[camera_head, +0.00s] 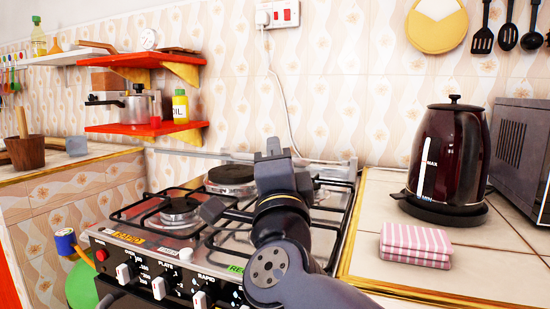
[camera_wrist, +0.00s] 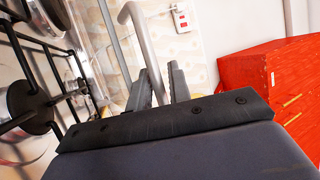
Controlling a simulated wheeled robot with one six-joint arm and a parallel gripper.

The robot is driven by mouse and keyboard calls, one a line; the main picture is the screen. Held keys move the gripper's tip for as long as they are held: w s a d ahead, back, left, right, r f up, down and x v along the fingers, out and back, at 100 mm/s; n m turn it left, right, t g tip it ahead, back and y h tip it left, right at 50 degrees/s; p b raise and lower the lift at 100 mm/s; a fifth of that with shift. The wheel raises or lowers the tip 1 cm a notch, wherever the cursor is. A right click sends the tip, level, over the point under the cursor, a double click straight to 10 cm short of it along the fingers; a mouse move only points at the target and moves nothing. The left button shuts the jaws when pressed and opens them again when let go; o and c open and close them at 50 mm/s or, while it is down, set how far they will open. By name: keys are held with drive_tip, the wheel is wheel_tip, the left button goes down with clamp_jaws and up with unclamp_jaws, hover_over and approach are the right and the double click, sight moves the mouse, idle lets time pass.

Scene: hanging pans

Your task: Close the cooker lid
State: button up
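The cooker (camera_head: 150,247) stands left of centre, its black pan grates and hotplates uncovered. A pale strip (camera_head: 230,155) runs along its back edge. I cannot make out a lid panel clearly against the patterned wall. My gripper (camera_head: 272,150) is in front of the back part of the hob, pointing away toward the wall. In the wrist view, its two fingers (camera_wrist: 160,88) stand apart with a gap between them. A grey curved tube (camera_wrist: 143,35) shows beyond the fingers and passes down behind the gap; I cannot tell whether it belongs to the lid.
A dark red kettle (camera_head: 452,150) and a folded pink striped cloth (camera_head: 416,243) are on the right counter, beside a grey microwave (camera_head: 520,145). Red shelves (camera_head: 145,129) hold pots and an oil bottle (camera_head: 180,106). A white cable (camera_head: 284,100) hangs behind the cooker.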

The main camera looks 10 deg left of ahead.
drive_tip(key=p+v, duration=0.2)
drive_tip(key=v, duration=0.8)
drive_tip(key=shift+s+f, duration=0.2)
drive_tip(key=shift+s, duration=0.1)
drive_tip(key=shift+d, duration=0.15)
drive_tip(key=shift+c, duration=0.3)
